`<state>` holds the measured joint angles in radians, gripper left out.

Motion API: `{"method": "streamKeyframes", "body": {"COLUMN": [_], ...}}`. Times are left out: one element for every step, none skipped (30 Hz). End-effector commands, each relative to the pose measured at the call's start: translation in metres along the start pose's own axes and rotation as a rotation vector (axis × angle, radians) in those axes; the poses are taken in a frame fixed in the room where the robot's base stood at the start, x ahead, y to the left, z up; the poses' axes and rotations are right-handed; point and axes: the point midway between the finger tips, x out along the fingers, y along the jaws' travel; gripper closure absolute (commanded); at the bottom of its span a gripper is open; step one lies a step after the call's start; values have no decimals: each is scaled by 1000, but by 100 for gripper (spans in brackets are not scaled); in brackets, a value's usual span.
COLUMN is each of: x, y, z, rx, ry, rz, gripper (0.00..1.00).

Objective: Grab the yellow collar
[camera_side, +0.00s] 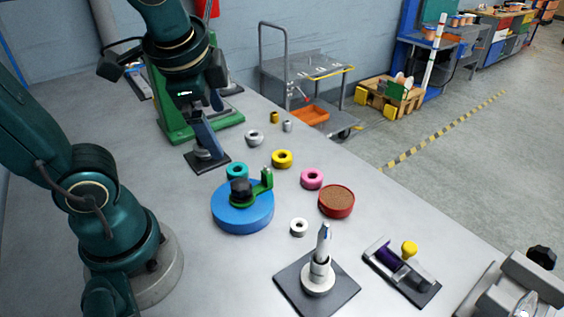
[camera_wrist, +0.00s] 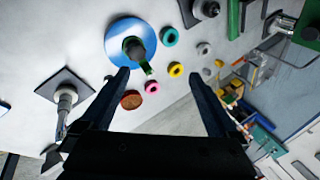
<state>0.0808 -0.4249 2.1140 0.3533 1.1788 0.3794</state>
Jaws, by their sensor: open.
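The yellow collar (camera_side: 282,158) is a thick ring with a dark hole, lying flat on the grey table. It is between the teal ring (camera_side: 237,170), the pink ring (camera_side: 312,179) and the grey ring (camera_side: 254,138). In the wrist view the yellow collar (camera_wrist: 176,70) shows beyond and between my two fingers, unobstructed. My gripper (camera_wrist: 160,76) is open, with nothing between its fingers. In the side view my gripper (camera_side: 206,143) is above the table, left of and apart from the collar; one finger hides much of the other.
A blue disc (camera_side: 231,216) with a green bracket stands in front of the collar. A brown-topped red dish (camera_side: 337,203), a white ring (camera_side: 299,227) and an upright post on a dark plate (camera_side: 318,278) are nearer the camera. A small gold cylinder (camera_side: 274,117) stands behind.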

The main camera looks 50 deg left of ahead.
Motion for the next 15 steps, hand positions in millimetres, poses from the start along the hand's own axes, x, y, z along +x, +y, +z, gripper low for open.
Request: {"method": "streamKeyframes", "body": {"x": [3, 5, 8, 10, 12, 16, 19, 22, 26, 29, 33, 38, 41, 46, 51], "y": [-8, -13, -19, -24, -28, -33, -37, -40, -44, -46, -48, -50, -51, -52, -52], "z": [-6, -9, -13, -16, -20, -25, -30, -34, -41, -46, -51, -58, -63, -68, -76], "rx": [80, 127, 190, 237, 282, 341, 386, 428, 484, 526, 566, 619, 658, 696, 747], "ry": [-47, -75, -114, -141, -169, -207, -234, -262, -298, -325, -351, -386, -412, -438, -472], "rz": [-16, -28, -43, -55, -66, -80, -91, -102, -116, -127, -137, -151, -161, -172, -186], "gripper": [5, 5, 5, 5, 5, 5, 5, 5, 5, 5, 5, 5, 5, 5, 5]}}
